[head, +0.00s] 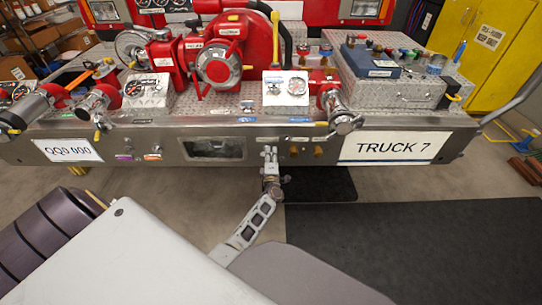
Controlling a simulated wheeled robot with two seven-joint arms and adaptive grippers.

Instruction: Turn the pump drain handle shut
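The red pump (218,62) sits in the middle of the truck's metal front bumper (400,122). I cannot tell for sure which part is the drain handle. Two small brass-coloured fittings (318,152) show on the bumper's front face below small labels, right of my gripper.
Gauges (294,86) and hose outlets (342,120) line the bumper top. A blue box (370,62) stands at right on a diamond-plate locker. A "TRUCK 7" plate (393,147) is on the front face. A yellow cabinet (497,50) stands at far right. Dark mats (430,250) cover the floor.

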